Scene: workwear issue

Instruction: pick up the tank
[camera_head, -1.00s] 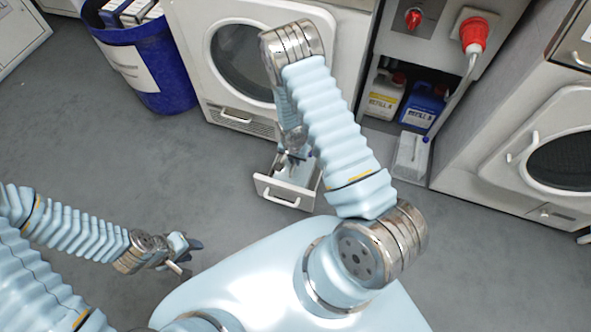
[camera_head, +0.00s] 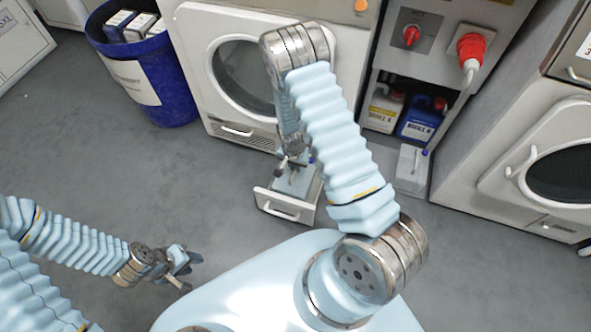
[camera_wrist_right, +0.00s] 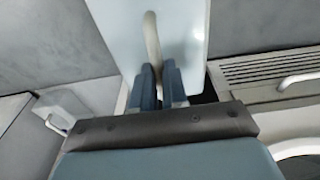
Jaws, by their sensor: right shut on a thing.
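The tank (camera_head: 304,176) is a pale grey-blue box with a blue cap at its back right corner. It is at the open drawer (camera_head: 285,207) below a white machine; I cannot tell how far it is clear of the drawer. My right gripper (camera_head: 292,167) is over it, partly hidden by its own wrist. In the right wrist view, the tank's pale top (camera_wrist_right: 185,30) carries a beige bar handle (camera_wrist_right: 152,40), and the blue fingers (camera_wrist_right: 160,88) are shut on that handle. My left gripper (camera_head: 188,270) is open and empty above the floor at the left.
A blue bin (camera_head: 165,95) with boxes stands back left. A white round-door machine (camera_head: 200,35) is behind the drawer. Floor at left is clear.

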